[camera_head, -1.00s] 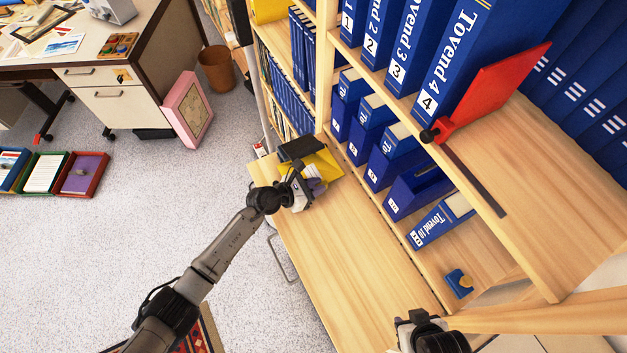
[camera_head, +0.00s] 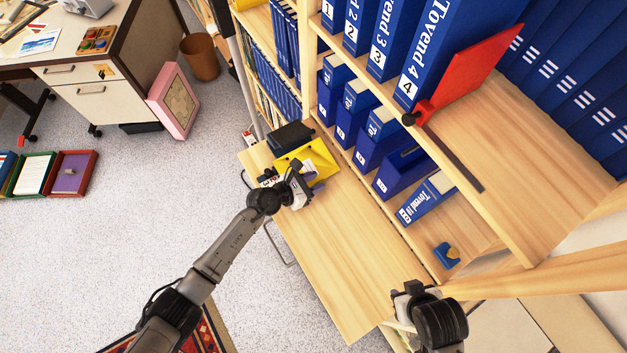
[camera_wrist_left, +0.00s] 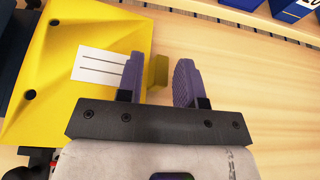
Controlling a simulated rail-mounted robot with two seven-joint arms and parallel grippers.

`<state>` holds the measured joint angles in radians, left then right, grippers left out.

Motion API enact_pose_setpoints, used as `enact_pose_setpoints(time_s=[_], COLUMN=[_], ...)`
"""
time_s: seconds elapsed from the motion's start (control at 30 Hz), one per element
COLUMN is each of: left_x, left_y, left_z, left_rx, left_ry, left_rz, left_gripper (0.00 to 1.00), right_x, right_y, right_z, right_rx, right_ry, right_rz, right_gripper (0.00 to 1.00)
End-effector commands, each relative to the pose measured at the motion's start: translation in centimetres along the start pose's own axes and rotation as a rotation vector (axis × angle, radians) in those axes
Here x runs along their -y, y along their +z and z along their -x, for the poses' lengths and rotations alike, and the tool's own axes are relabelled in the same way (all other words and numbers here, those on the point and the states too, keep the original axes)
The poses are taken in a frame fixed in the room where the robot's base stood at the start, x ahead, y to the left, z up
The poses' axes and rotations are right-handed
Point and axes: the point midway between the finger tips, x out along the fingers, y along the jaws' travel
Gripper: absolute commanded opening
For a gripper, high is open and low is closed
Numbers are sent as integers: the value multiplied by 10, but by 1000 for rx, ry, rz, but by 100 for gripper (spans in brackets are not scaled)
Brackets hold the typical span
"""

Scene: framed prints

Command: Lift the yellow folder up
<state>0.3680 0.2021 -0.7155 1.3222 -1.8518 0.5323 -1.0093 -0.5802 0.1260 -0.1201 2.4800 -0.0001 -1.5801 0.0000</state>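The yellow folder (camera_head: 322,157) lies on the wooden shelf surface below the blue binders. The left wrist view shows its yellow face (camera_wrist_left: 55,60) with a white lined label and dark holes. My left gripper (camera_head: 313,178) is at the folder's near edge. In the left wrist view its two purple fingers (camera_wrist_left: 158,78) are apart, with a small yellow edge piece of the folder showing between them. The left finger overlaps the label's end; contact cannot be told. My right gripper (camera_head: 428,318) is at the bottom of the head view; its fingers cannot be made out.
A dark box-like object (camera_head: 291,136) stands right beside the folder. Blue binders (camera_head: 375,140) fill the shelves behind, and a red folder (camera_head: 470,75) juts out above. The wooden surface (camera_head: 340,250) toward the front is clear.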

Motion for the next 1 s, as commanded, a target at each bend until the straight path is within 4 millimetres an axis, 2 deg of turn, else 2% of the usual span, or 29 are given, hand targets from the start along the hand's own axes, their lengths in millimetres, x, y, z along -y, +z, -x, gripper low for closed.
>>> enact_pose_setpoints(time_s=[0.13,0.57,0.77,1.0], left_x=[0,-1,0,0], left_y=[0,0,1,1], left_z=[0,5,34,83], left_rx=[0,0,-2,-3], left_ry=[0,1,1,1], left_rz=[0,0,-2,-2], left_gripper=[46,46,46,46], right_x=[0,2,2,2], right_y=[0,-1,-4,-6], right_z=[0,2,10,18], right_rx=[0,-1,-1,-1], right_ry=[0,-4,-7,-7], right_rz=[0,-6,-8,-8], right_gripper=[43,43,43,43])
